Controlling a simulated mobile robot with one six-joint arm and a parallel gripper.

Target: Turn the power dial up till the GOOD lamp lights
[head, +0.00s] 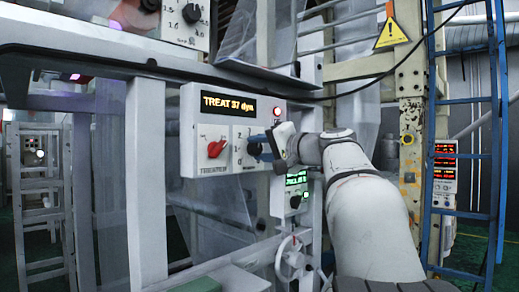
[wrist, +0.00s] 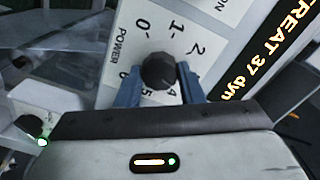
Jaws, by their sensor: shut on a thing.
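The power dial (wrist: 158,70) is a round dark knob on a white plate marked POWER with a number scale. Its pointer is not clear. My gripper (wrist: 157,75) has its blue fingers on either side of the dial, shut on it. In the head view my gripper (head: 264,143) reaches the white box from the right and partly hides the dial plate. The amber display (head: 227,105) above reads "TREAT 37 dyn". A red lamp (head: 277,112) glows at the box's upper right; its label is too small to read. I cannot make out a lit GOOD lamp.
A red knob (head: 216,149) sits just left of the dial on the same box. A green-lit panel (head: 296,180) and a handwheel (head: 292,256) are below. A blue ladder (head: 465,150) stands at the right, and a white post (head: 146,180) at the left.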

